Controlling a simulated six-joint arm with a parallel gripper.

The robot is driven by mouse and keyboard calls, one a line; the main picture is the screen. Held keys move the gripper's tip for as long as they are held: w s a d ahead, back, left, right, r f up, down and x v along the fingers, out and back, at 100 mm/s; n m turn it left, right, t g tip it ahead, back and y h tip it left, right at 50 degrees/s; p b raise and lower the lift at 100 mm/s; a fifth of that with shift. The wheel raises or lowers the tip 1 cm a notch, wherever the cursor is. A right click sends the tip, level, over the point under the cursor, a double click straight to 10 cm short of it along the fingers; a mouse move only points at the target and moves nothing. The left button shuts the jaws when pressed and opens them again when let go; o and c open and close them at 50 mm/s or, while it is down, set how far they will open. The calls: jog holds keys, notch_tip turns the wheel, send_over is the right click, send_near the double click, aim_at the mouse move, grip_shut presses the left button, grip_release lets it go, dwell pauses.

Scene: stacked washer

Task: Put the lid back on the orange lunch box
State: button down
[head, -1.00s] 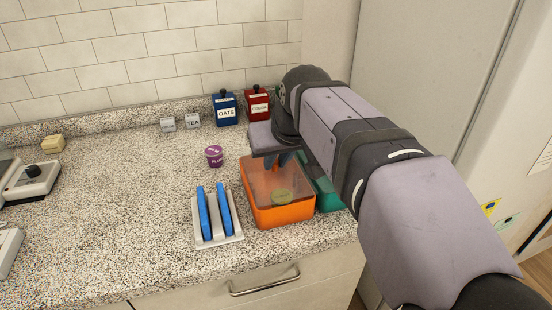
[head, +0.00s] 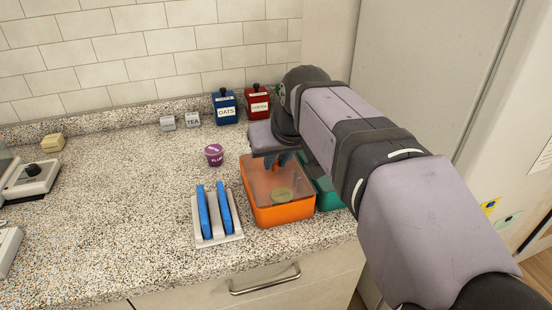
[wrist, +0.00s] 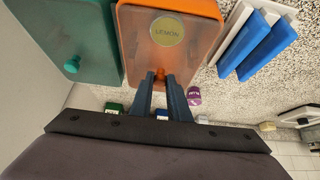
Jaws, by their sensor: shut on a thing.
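The orange lunch box (head: 285,216) stands on the counter, partly behind my arm in the head view. It also shows in the wrist view (wrist: 124,60). A see-through smoky lid (wrist: 195,30) with an orange knob (wrist: 160,74) covers its opening. Whether the lid rests on the rim or hovers just above it I cannot tell. A round yellow-green piece marked LEMON (wrist: 167,31) shows within the box outline. My gripper (wrist: 159,79) has its two blue fingers shut on the lid's knob; in the head view the fingers (head: 279,162) are at the box's back edge.
A green box (wrist: 65,40) with a knobbed lid stands close beside the orange box. A white rack (head: 228,239) holding two blue slabs (head: 204,213) stands left. A purple pot (head: 214,155), blue OATS jar (head: 225,108) and red jar (head: 257,103) are behind.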

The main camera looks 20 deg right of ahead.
dwell(0.4)
jog(key=c, duration=1.1)
grip_release()
jog(key=shift+r, duration=0.1)
jog(key=shift+r+p, duration=3.15)
jog(key=shift+r, duration=0.25)
jog(key=shift+c, duration=0.4)
grip_shut()
jog(key=shift+f+b, duration=0.3)
jog(key=shift+f, duration=0.05)
jog(key=shift+f+b, duration=0.3)
